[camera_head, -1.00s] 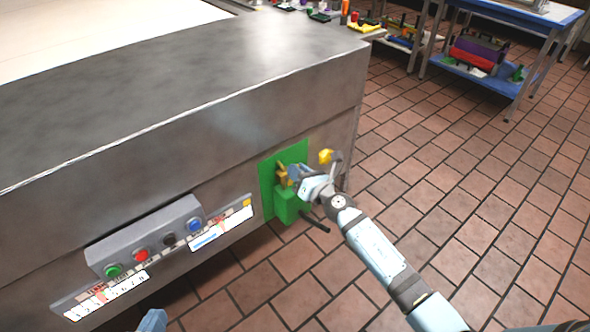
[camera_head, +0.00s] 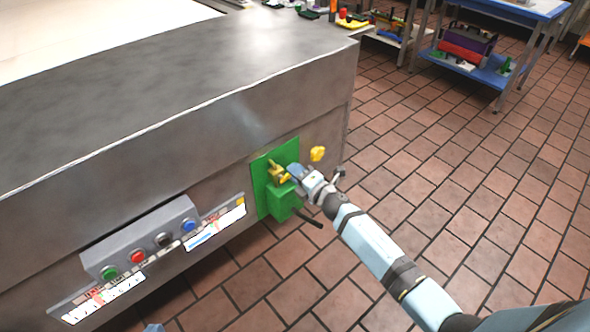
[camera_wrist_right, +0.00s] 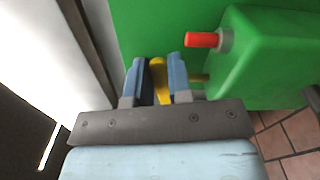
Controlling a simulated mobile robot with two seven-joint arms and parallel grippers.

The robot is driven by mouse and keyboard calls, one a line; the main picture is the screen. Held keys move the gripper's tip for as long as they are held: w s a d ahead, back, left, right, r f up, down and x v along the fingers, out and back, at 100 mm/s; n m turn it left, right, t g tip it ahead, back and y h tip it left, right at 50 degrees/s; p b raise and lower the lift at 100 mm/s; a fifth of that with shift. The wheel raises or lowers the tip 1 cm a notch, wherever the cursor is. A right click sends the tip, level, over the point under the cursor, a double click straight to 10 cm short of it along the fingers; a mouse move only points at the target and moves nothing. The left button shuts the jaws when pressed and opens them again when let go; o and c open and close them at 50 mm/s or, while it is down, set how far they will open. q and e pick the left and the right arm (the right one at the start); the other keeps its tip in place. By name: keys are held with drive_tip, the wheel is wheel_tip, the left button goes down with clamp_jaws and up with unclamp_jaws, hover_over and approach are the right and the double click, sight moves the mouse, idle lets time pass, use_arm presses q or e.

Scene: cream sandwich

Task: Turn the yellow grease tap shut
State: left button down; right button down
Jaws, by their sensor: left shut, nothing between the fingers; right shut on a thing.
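The yellow grease tap (camera_head: 277,172) is on a green plate (camera_head: 260,178) on the side of the steel counter. My right gripper (camera_head: 291,172) reaches it from the right. In the right wrist view, the tap's yellow handle (camera_wrist_right: 159,80) lies between the two blue fingers, and the gripper (camera_wrist_right: 157,82) is shut on it. The fingers partly hide the tap in the head view. Only a small blue tip of my left gripper (camera_head: 154,327) shows at the bottom edge, away from the tap.
A green box (camera_head: 283,201) sits just below the tap; in the right wrist view a red-tipped pin sticks out of it. A dark rod (camera_head: 309,218) juts out underneath. A yellow knob (camera_head: 317,153) is close on the right. A button panel (camera_head: 150,240) lies left. Tiled floor is clear at right.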

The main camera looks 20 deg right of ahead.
drive_tip(key=shift+f+m, duration=0.4)
drive_tip(key=shift+m, duration=0.7)
drive_tip(key=shift+f, duration=0.1)
drive_tip(key=c, duration=1)
unclamp_jaws()
drive_tip(key=shift+c, duration=0.2)
drive_tip(key=shift+s, duration=0.15)
drive_tip(key=p+v, duration=0.2)
drive_tip(key=v, duration=1.1)
drive_tip(key=shift+s+d, duration=0.15)
drive_tip(key=shift+s, duration=0.15)
